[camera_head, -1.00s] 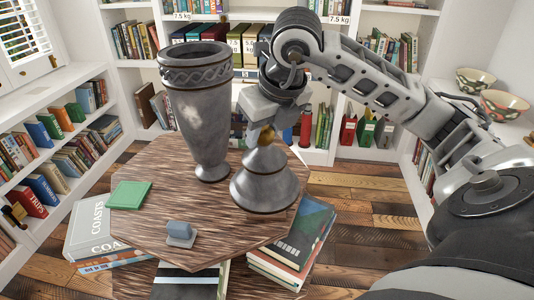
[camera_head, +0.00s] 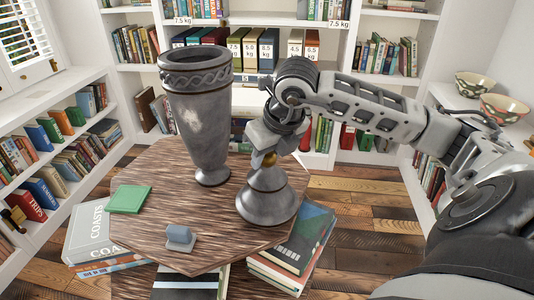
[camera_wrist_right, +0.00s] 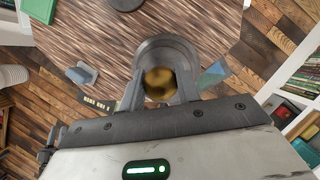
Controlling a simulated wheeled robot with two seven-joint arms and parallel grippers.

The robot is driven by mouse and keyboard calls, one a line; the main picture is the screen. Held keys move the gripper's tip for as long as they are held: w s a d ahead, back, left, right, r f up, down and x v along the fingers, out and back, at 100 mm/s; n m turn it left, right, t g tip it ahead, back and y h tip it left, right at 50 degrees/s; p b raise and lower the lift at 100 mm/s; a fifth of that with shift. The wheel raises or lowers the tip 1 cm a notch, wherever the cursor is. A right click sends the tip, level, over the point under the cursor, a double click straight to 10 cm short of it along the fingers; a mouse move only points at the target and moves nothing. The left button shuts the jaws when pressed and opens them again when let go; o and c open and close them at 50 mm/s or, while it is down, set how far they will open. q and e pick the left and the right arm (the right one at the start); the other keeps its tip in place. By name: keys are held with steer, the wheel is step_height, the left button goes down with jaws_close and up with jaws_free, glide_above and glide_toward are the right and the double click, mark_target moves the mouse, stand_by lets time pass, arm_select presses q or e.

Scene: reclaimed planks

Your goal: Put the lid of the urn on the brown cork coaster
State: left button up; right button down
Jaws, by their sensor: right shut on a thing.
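The grey metal urn (camera_head: 200,115) stands upright and open-topped at the back of the wooden table. Its lid (camera_head: 267,197) is a grey cone with a brass knob (camera_head: 269,160), upright near the table's right edge. My right gripper (camera_head: 265,156) is shut on the knob from above. In the right wrist view, the lid (camera_wrist_right: 155,50) lies below my gripper (camera_wrist_right: 159,88), with the knob between the fingers. I cannot tell whether the lid touches the surface. No brown cork coaster shows; the area under the lid is hidden. My left gripper is not in view.
A green square coaster (camera_head: 129,199) lies on the table's left side. A small blue-grey object (camera_head: 180,238) sits near the front edge. Book stacks (camera_head: 296,255) stand low around the table. Shelves surround the area. The middle of the tabletop is clear.

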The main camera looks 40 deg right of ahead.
steer(key=shift+f, duration=0.1)
steer(key=c, duration=1)
jaws_free()
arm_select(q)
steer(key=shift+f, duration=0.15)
arm_select(e)
steer(key=shift+r, duration=0.2)
arm_select(q)
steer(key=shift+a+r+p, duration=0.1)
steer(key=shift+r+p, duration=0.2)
steer(key=shift+p, duration=0.2)
arm_select(e)
steer(key=v, duration=1.2)
